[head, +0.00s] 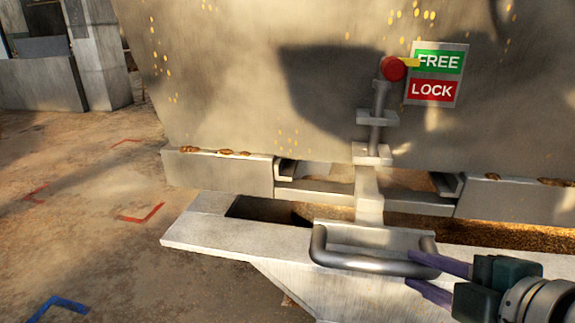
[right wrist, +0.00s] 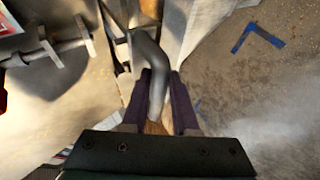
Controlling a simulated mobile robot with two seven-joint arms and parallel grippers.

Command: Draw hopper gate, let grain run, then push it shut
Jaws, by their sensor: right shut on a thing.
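The hopper gate (head: 369,195) is a pale metal slide with a grey looped handle (head: 350,262) at its front. The gate sticks out from under the hopper wall (head: 230,80), over the trough. My right gripper (head: 413,270) is shut on the right end of the handle, its purple fingers either side of the bar. The right wrist view shows the handle bar (right wrist: 156,85) between the fingers (right wrist: 160,92). A red latch knob (head: 393,68) has its yellow pointer toward FREE on the sign (head: 437,74). Brown grain (head: 480,230) shows in the trough at the right. My left gripper is out of view.
The pale trough rim (head: 215,238) juts out below the hopper. The floor (head: 90,205) at the left is open, with red and blue corner marks. A concrete block stands at the far left.

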